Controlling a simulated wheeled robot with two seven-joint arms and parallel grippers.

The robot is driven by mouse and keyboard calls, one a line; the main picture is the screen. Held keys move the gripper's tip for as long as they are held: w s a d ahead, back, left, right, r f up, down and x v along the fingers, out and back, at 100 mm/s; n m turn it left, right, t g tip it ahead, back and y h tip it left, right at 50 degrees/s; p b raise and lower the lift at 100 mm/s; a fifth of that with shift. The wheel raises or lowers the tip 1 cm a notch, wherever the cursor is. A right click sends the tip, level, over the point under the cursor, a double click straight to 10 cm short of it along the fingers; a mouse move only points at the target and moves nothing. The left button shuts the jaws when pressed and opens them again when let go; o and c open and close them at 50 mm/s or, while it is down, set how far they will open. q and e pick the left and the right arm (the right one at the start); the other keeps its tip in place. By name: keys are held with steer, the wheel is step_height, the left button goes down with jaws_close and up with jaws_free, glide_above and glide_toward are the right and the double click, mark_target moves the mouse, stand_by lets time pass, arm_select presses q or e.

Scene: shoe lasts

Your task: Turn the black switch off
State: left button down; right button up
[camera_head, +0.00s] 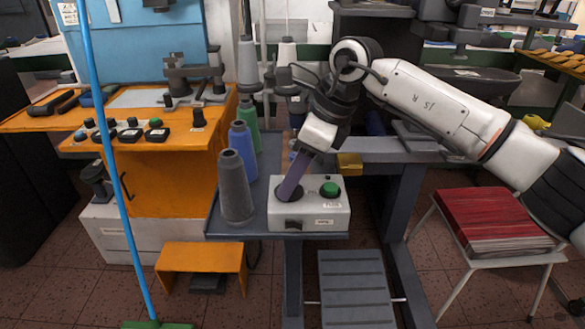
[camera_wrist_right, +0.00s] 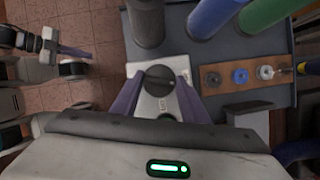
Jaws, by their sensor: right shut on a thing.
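The white control box (camera_head: 320,217) stands on the front of the grey table. It has a round black switch (camera_head: 281,194) on its left and a green button (camera_head: 329,189) on its right. My right gripper (camera_head: 290,187) reaches down onto the black switch. In the right wrist view the black switch (camera_wrist_right: 158,77) sits between the two purple fingers, which are shut on it. The fingers partly hide the switch in the head view. What seems to be my left gripper (camera_wrist_right: 72,52) shows at the left of the wrist view, away from the box.
A grey thread cone (camera_head: 235,188), a blue cone (camera_head: 243,148) and a green cone (camera_head: 247,120) stand left of the box. An orange bench (camera_head: 170,190) is at the left. A stool with red material (camera_head: 495,220) stands at the right.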

steer(key=shift+w+r+n+p, duration=0.15)
steer(key=shift+r+n+p, duration=0.15)
steer(key=shift+n, duration=0.4)
steer(key=shift+f+n+g+p, duration=0.1)
steer(key=shift+n+g+p, duration=0.35)
steer(key=shift+n, duration=0.55)
steer(key=o, duration=1.1)
steer(key=shift+f, duration=0.15)
steer(key=shift+c, duration=0.2)
